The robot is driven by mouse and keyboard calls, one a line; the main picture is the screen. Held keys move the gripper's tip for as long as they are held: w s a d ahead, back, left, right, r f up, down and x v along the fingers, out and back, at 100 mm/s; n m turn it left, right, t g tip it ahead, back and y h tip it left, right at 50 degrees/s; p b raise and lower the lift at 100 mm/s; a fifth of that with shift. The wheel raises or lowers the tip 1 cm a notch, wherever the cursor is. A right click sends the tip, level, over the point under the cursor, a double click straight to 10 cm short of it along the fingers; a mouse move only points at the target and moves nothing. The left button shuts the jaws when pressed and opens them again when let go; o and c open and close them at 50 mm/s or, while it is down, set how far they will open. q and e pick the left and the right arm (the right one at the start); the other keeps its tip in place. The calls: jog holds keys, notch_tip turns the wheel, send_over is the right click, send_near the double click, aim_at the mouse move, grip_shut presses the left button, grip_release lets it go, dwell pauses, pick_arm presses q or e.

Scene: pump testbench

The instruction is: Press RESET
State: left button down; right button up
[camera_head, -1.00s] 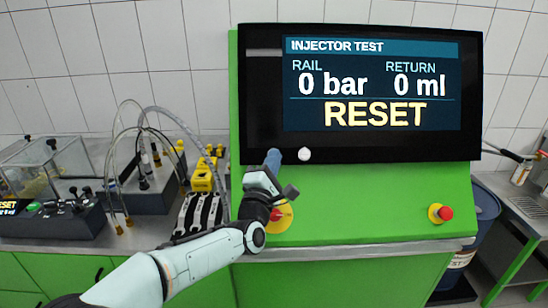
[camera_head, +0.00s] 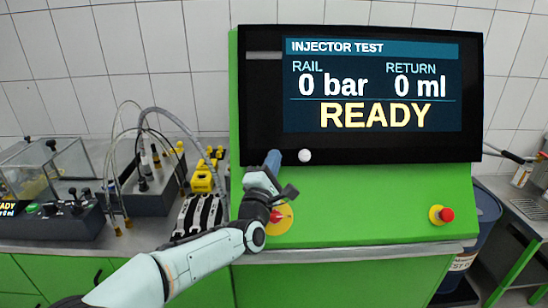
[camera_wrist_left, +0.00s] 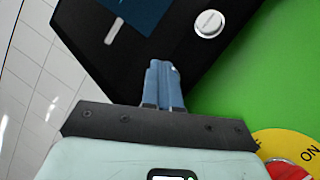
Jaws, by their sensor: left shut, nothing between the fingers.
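The test bench's black display panel (camera_head: 262,100) shows "INJECTOR TEST", rail 0 bar, return 0 ml, and "READY" in large yellow letters. A round white button (camera_head: 304,155) sits on the panel's lower edge; it also shows in the left wrist view (camera_wrist_left: 209,24). My left gripper (camera_head: 273,156) is just left of that button, in front of the panel's lower edge. In the left wrist view its blue fingers (camera_wrist_left: 163,68) are together and empty, pointing at the black panel, apart from the white button. My right gripper is not in view.
A red-and-yellow rotary switch (camera_head: 281,217) is below my left gripper, partly hidden by it. A red emergency button (camera_head: 445,214) is at the right of the green bench (camera_head: 360,205). Hoses and a dark pump block (camera_head: 150,190) stand on the left counter.

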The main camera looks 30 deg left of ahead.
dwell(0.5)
pick_arm(q)
jog(key=shift+s+d+r+b, duration=0.15)
jog(key=shift+s+d+b, duration=0.1)
jog(key=shift+s, duration=0.1)
jog(key=shift+s+d+r+b, duration=0.1)
jog(key=shift+s+r+b, duration=0.05)
jog(key=shift+s+b, duration=0.15)
jog(key=shift+s+d+r+b, duration=0.15)
jog(key=shift+s+d+r, duration=0.25)
jog(key=shift+s, duration=0.25)
jog(key=shift+s+d+r+b, duration=0.15)
jog(key=shift+s+d+r, duration=0.1)
jog(key=shift+s+d, duration=0.25)
jog(key=shift+s+d+r+b, duration=0.15)
jog(key=shift+s+d+r, duration=0.2)
jog(key=shift+s, duration=0.4)
jog(key=shift+a, duration=0.1)
